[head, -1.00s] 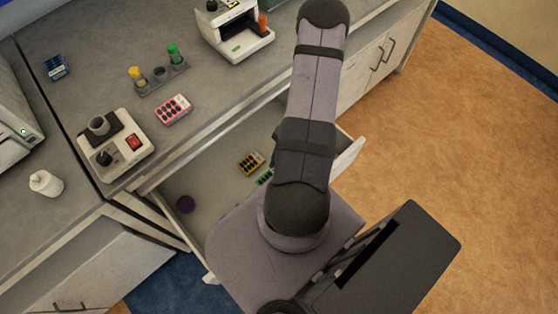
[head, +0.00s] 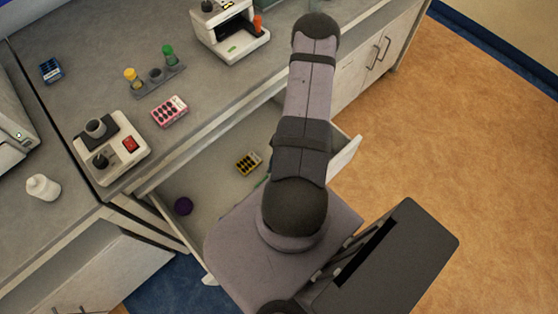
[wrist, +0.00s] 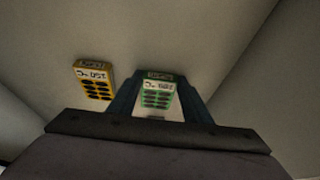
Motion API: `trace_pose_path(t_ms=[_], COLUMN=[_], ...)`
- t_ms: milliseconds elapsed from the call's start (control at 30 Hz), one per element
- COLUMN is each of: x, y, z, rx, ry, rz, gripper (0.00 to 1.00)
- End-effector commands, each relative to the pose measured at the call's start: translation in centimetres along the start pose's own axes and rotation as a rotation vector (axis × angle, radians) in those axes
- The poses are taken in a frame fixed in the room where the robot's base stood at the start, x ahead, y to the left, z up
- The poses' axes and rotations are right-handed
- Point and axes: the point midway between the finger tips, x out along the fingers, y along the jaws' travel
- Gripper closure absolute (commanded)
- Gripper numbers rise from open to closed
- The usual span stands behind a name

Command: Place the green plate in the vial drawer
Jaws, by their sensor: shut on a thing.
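The green plate (wrist: 158,92) is between the two fingers of my gripper (wrist: 158,102) in the wrist view. My gripper is shut on it. The plate is over the pale floor of the open drawer (head: 213,187); I cannot tell whether it touches that floor. In the head view my arm hides the gripper and nearly all of the green plate. A yellow plate (wrist: 94,80) lies in the drawer, left of the green one and apart from it. It also shows in the head view (head: 248,163).
A purple round object (head: 183,206) lies at the drawer's left end. On the counter are a pink plate (head: 169,111), a blue plate (head: 51,70), a rack with vials (head: 156,80), a device with a red switch (head: 111,150) and a white bottle (head: 43,187).

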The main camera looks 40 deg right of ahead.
Motion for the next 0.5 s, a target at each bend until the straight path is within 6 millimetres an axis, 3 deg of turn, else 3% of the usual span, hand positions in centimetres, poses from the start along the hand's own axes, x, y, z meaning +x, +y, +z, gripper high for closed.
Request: trace_pose_path(t_ms=[100,133,200,500], x=[0.33,0.23,0.21,0.12], y=[-0.01,0.0,0.0,0.0], z=[0.12,0.09,0.08,0.04], rx=[0.0,0.0,0.0,0.0], ry=[0.001,0.0,0.0,0.0], rz=[0.0,0.0,0.0,0.0], gripper=[0.8,0.48,0.37,0.37])
